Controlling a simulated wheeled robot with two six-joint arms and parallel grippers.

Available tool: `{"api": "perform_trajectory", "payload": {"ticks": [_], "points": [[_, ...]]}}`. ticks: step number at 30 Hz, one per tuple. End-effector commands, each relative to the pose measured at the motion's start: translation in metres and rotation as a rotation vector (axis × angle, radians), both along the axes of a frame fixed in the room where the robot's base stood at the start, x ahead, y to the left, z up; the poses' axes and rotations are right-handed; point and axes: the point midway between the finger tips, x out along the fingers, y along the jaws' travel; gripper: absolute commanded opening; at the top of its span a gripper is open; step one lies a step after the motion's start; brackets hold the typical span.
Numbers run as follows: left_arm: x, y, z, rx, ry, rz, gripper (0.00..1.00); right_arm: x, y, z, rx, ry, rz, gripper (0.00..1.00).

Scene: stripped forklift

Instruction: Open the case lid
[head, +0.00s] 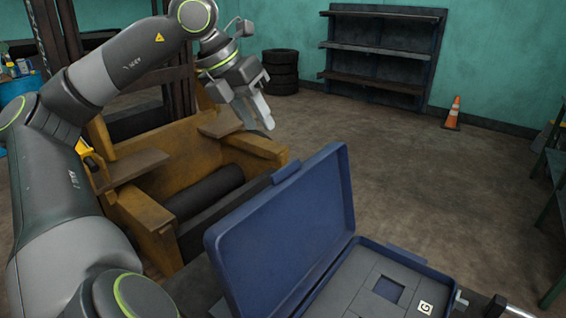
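The blue case (405,258) is in the lower right of the head view. Its lid (285,235) stands up, raised well away from the base and leaning to the left. The base shows a grey insert with a dark square recess and a small white marked square. My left gripper (258,112) hangs in the air above and behind the lid, over the forklift, apart from the case. Its fingertips point down and look close together; whether a gap lies between them is unclear. My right gripper does not show.
The yellow stripped forklift (165,205) fills the left side behind the case. A dark shelf (380,55), stacked tyres (281,72) and an orange cone (452,113) stand by the far wall. A green bench (553,195) is at the right edge. The floor between is clear.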

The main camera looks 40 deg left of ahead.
Motion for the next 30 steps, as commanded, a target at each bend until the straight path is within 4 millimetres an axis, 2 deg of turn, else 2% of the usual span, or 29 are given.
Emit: {"api": "perform_trajectory", "payload": {"ticks": [4, 15, 24, 30], "points": [[0.013, -0.007, -0.03, -0.004, 0.004, -0.004, 0.33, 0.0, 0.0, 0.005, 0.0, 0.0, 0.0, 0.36], [0.036, -0.018, -0.08, -0.006, 0.003, -0.003, 0.33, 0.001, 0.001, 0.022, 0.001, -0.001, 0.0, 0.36], [0.046, -0.022, -0.103, -0.003, 0.001, -0.002, 0.33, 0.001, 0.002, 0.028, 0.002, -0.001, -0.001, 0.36], [0.048, -0.022, -0.107, -0.001, 0.0, 0.0, 0.33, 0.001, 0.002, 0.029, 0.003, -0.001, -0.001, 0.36]]}}
